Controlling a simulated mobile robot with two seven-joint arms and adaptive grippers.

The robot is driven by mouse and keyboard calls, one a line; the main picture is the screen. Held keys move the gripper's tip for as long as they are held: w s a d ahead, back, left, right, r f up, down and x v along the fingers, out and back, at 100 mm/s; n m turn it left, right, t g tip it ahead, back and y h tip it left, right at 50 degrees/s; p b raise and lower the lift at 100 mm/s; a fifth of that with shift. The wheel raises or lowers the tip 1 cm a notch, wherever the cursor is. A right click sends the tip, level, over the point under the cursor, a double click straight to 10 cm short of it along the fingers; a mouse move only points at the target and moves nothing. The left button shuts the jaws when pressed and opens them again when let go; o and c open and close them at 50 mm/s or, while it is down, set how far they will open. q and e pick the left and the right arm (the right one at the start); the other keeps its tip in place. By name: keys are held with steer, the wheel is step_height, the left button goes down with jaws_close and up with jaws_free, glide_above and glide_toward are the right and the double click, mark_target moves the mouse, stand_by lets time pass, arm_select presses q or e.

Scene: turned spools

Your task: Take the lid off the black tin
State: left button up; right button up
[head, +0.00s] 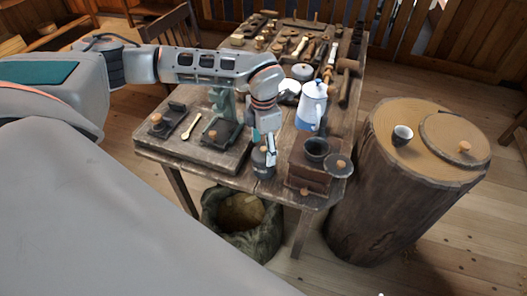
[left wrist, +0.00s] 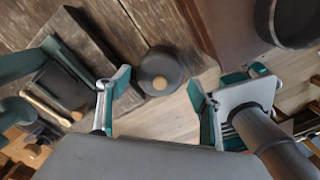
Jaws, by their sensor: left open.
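The black tin (head: 262,165) stands near the front edge of the wooden table. In the left wrist view its round dark lid (left wrist: 160,66), with a small knob, is seen from above. My left gripper (head: 269,145) points down over the tin, and in the head view its fingers partly overlap the tin's upper part. In the wrist view the left gripper (left wrist: 158,90) is open, with its fingers apart on either side of the lid's near edge. Nothing is between the fingertips that I can see as held. My right gripper is in neither view.
A wooden grinder box (head: 307,178) with a dark bowl stands close right of the tin. A blue-and-white pot (head: 312,104) is behind it. A green metal stand (head: 222,112) is left. A sack (head: 240,222) lies below the table edge; a stump (head: 372,205) stands right.

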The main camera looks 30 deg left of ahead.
arm_select(q)
steer(key=c, duration=1.1)
steer(key=shift+s, duration=0.1)
steer(key=shift+c, duration=0.7)
steer(key=shift+f, duration=0.1)
